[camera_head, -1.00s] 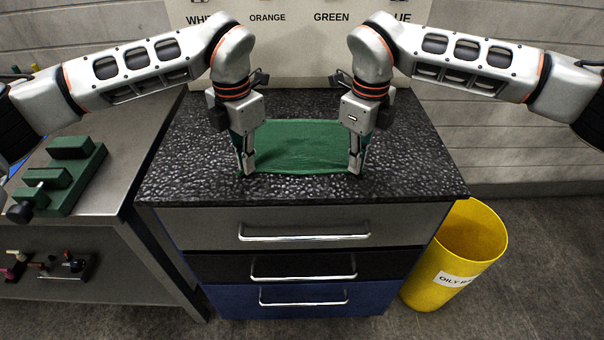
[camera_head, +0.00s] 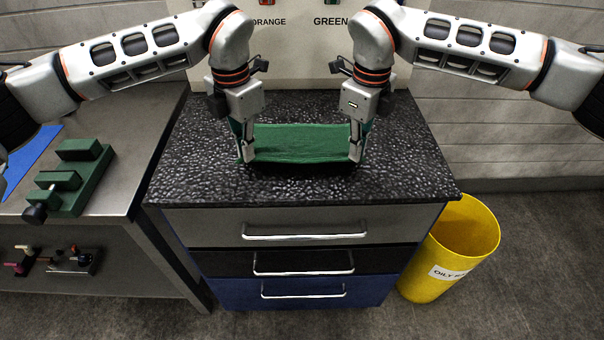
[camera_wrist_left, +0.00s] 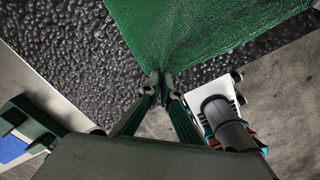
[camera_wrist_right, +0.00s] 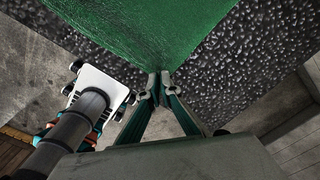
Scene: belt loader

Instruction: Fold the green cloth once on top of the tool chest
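The green cloth (camera_head: 300,144) lies on the black pebbled top of the tool chest (camera_head: 310,187), between my two grippers. My left gripper (camera_head: 246,158) is shut on the cloth's near left corner. In the left wrist view the cloth (camera_wrist_left: 190,30) gathers into the closed fingertips (camera_wrist_left: 160,78). My right gripper (camera_head: 356,156) is shut on the near right corner. In the right wrist view the cloth (camera_wrist_right: 150,30) also converges on the closed fingertips (camera_wrist_right: 159,78). The near edge looks slightly raised above the top, with a dark shadow beneath it. The cloth's far side is partly hidden behind the grippers.
A steel bench (camera_head: 120,197) with a green block fixture (camera_head: 72,180) stands at the left. A yellow bin (camera_head: 440,270) stands on the floor at the right. A labelled board (camera_head: 300,60) rises behind the chest. The chest top's front strip is clear.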

